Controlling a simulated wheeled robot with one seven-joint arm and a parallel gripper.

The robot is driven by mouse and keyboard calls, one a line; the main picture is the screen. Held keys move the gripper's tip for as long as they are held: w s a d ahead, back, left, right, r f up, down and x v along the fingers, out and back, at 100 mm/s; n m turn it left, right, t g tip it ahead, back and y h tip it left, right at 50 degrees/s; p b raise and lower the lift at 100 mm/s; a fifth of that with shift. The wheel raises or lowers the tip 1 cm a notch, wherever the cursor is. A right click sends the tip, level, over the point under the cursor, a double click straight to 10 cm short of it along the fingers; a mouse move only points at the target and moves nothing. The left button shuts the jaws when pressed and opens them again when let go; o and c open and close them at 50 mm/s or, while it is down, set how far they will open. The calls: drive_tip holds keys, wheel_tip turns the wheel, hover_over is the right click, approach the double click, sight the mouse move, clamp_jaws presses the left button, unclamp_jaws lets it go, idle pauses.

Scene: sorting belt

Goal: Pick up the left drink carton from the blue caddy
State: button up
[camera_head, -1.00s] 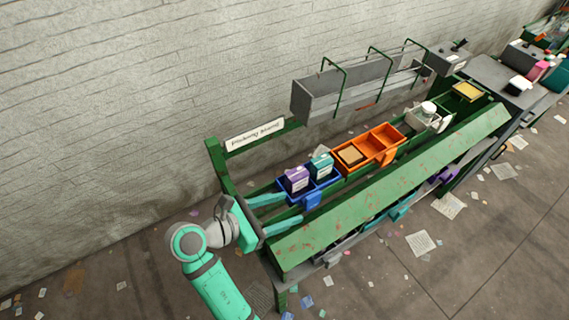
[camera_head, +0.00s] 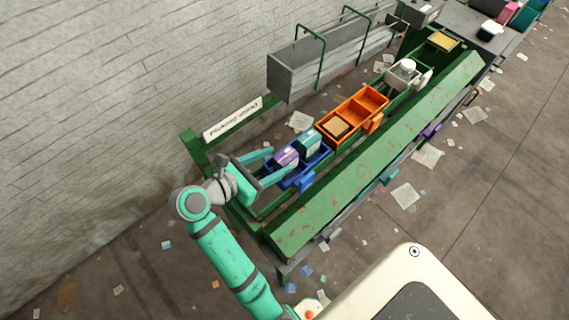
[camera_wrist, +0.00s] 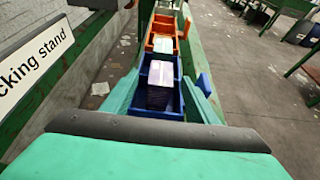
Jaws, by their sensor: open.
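The blue caddy (camera_head: 305,180) sits on the near left end of the green stand and holds two cartons side by side. The left carton (camera_head: 286,156) is purple with a pale label; it also shows in the wrist view (camera_wrist: 159,97). In the wrist view the fingers (camera_wrist: 160,82) lie left and right of the purple carton, with gaps. I cannot tell whether they touch the caddy.
An orange caddy (camera_head: 375,98) with a brown box stands just beyond the blue one. A grey caddy (camera_head: 394,82) with a white bottle is farther on. A grey trough (camera_head: 310,64) runs above at the back. A sign (camera_head: 232,119) and green post are close on the left.

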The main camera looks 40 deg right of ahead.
sight(287, 155)
drive_tip(key=shift+x, duration=2.5)
drive_tip(key=shift+s+r, duration=0.1)
drive_tip(key=shift+r, duration=0.05)
clamp_jaws()
drive_tip(key=shift+d+r, duration=0.1)
drive_tip(key=shift+r, duration=0.05)
